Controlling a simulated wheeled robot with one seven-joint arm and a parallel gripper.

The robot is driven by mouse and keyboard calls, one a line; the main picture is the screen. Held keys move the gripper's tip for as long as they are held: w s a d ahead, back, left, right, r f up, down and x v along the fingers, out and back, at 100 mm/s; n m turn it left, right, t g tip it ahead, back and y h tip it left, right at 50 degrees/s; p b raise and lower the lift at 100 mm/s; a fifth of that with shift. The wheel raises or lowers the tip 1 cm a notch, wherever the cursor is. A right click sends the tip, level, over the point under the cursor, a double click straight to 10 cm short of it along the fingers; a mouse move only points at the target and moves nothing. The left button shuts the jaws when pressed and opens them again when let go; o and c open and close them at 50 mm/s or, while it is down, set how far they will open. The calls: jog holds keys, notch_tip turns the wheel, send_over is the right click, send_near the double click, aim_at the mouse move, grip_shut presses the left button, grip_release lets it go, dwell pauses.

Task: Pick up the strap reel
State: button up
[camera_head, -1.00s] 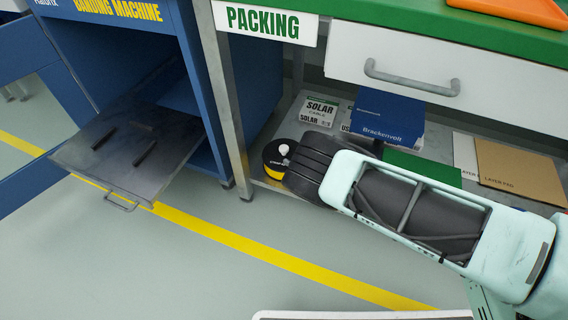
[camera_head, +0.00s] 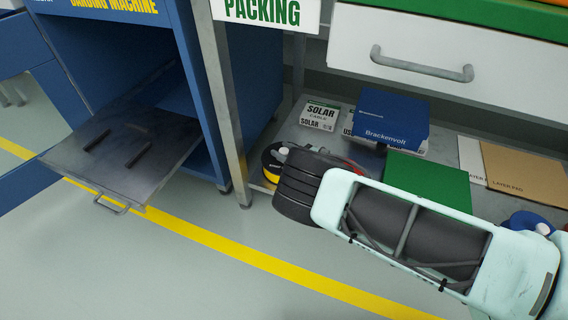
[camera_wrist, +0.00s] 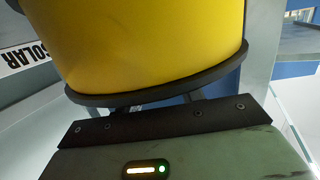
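The strap reel (camera_head: 271,172) is yellow with dark flanges and a pale hub cap. It is on the low shelf under the packing bench, beside the bench's front leg, partly covered by my gripper (camera_head: 295,184). In the wrist view the reel's yellow side (camera_wrist: 155,40) fills the upper middle, very close above the gripper body. Its lower dark flange crosses above the gripper's dark front plate. Finger parts show only in small pieces under the flange; the fingertips are hidden, so I cannot tell whether they grip the reel.
The grey bench leg (camera_head: 229,110) stands left of the reel. A blue reel (camera_head: 535,221) sits at right. The banding machine's door (camera_head: 125,155) hangs open at left.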

grip_shut()
dwell(1.1)
jog(key=shift+r, duration=0.15)
